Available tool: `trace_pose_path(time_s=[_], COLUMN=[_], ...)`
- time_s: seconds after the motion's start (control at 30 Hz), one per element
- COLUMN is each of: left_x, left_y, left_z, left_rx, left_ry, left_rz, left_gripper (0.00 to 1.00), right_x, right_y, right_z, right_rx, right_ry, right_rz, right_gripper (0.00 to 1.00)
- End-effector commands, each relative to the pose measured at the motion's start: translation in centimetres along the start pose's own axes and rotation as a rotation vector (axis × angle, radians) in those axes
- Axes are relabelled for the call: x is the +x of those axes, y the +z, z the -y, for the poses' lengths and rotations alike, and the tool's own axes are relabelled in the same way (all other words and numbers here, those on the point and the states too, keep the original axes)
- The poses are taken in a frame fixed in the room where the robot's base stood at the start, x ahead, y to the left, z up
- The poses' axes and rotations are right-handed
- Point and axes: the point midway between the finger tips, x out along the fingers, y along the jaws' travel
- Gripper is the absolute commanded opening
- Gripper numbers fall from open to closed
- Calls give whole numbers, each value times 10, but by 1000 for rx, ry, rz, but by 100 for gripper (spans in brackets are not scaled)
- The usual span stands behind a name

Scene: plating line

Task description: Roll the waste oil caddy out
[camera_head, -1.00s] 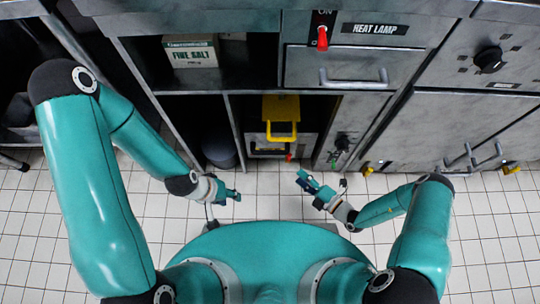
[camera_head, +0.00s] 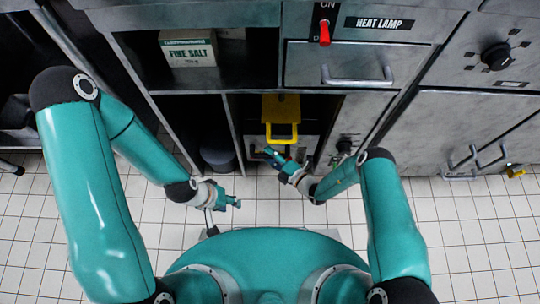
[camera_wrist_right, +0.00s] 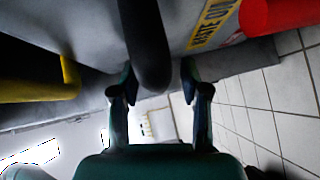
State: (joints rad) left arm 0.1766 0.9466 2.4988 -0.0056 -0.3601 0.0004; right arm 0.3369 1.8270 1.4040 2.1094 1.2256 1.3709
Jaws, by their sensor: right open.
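The waste oil caddy shows in the right wrist view as a grey body with a yellow label (camera_wrist_right: 213,22), partly cut off, and a red part (camera_wrist_right: 283,15). A dark rounded bar (camera_wrist_right: 148,45) shows between the fingers of my right gripper (camera_wrist_right: 158,88), which is open; I cannot tell whether they touch it. In the head view, my right gripper (camera_head: 275,157) is at the front of the lower bay, just below a yellow handle (camera_head: 281,132), and hides much of the caddy there. My left gripper (camera_head: 232,203) is over the floor to the left; its finger opening is unclear.
A dark round bin (camera_head: 219,158) stands in the bay to the left. A Fine Salt box (camera_head: 190,50) is on the shelf above. A Heat Lamp drawer (camera_head: 338,65) and cabinet doors (camera_head: 465,125) are to the right. The tiled floor (camera_head: 440,235) in front is clear.

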Motion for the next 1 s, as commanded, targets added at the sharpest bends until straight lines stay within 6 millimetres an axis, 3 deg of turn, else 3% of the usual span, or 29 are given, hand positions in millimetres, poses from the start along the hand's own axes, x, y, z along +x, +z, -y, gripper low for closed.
trace_pose_path(time_s=[0.33,0.63,1.0], left_x=[1,1,1], left_y=[0,0,0], left_z=[0,0,0], left_rx=[0,0,0], left_ry=[0,0,0], left_rz=[0,0,0], left_gripper=[40,40,40], right_x=[4,4,4], right_y=[0,0,-1], right_z=[0,0,1], right_rx=[1,0,1], right_ry=[0,-1,-3], right_rz=[0,-1,-1], right_gripper=[45,0,0])
